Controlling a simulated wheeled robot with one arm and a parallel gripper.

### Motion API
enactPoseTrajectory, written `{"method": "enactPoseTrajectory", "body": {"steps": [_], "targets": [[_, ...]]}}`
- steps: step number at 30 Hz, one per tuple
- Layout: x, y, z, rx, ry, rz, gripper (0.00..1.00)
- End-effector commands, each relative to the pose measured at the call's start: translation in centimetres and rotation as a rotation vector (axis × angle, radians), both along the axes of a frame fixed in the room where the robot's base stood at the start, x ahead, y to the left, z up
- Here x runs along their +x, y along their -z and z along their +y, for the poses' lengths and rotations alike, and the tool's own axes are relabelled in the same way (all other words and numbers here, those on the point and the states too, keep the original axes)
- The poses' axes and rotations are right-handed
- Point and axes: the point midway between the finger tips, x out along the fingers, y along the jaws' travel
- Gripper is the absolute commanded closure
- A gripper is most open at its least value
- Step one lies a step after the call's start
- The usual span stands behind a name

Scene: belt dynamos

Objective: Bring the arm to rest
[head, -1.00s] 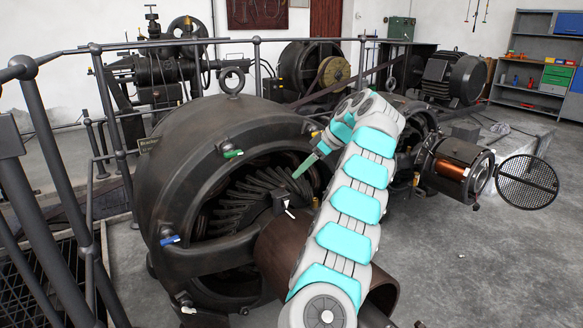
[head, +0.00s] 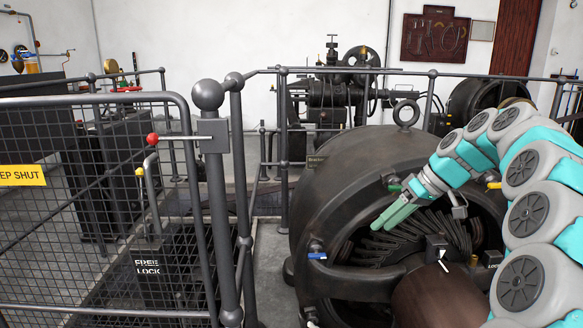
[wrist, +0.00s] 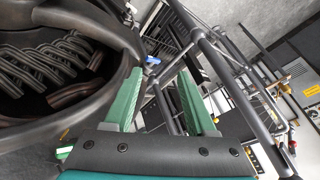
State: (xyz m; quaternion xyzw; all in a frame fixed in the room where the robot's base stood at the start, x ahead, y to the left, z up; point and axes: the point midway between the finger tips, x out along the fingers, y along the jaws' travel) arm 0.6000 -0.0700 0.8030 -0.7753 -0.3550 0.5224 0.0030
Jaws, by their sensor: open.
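My gripper (head: 391,215) is at the end of my teal and grey arm, in front of the open face of the large dark dynamo (head: 352,175). In the wrist view its two green fingers (wrist: 158,100) stand wide apart with nothing between them. The arm comes in from the right edge of the head view, bent, with the fingers pointing down and to the left. The dynamo's coil windings (head: 455,232) show behind and to the right of the fingers; the wrist view shows them at the left (wrist: 45,68). I cannot tell the exact gap between fingers and dynamo.
A railing post (head: 212,190) and a mesh gate (head: 95,220) stand at the left, with a red-knobbed latch (head: 153,139). A lever marked FREE and LOCK (head: 150,268) stands behind the mesh. A blue-handled catch (head: 317,256) sticks out from the dynamo's rim.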

Motion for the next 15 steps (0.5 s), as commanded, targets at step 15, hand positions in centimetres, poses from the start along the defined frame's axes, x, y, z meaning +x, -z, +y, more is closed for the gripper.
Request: {"method": "enactPoseTrajectory", "body": {"steps": [15], "targets": [[-18.4, 4.6, 10.7, -0.222, 0.105, 0.309, 0.44]]}}
